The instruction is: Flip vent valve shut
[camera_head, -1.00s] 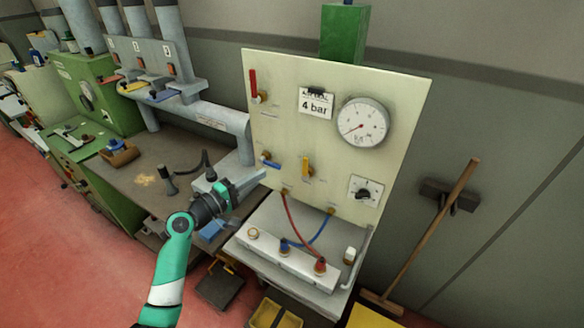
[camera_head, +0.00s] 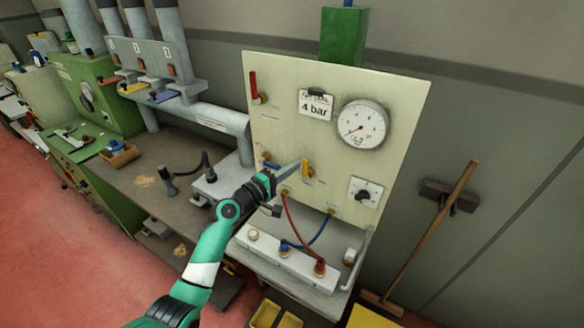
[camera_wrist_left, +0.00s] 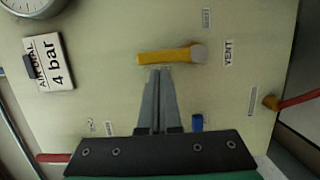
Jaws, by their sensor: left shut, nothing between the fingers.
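The vent valve has a yellow lever (camera_head: 305,167) low in the middle of the cream panel. It stands roughly upright along the panel. In the left wrist view the yellow lever (camera_wrist_left: 165,56) lies sideways, with its round pivot at the right beside the label VENT (camera_wrist_left: 229,53). My left gripper (camera_head: 300,164) is shut and empty, its fingertips close beside the lever's left side. In the wrist view the shut fingertips (camera_wrist_left: 158,70) sit just below the lever; I cannot tell whether they touch. My right gripper is not in view.
The cream panel (camera_head: 285,82) also carries a red lever (camera_head: 253,84), a blue lever (camera_wrist_left: 198,122), a gauge (camera_head: 362,122) and a black knob (camera_head: 365,194). Red and blue hoses (camera_head: 318,234) hang below it. A broom (camera_head: 436,222) leans at the right.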

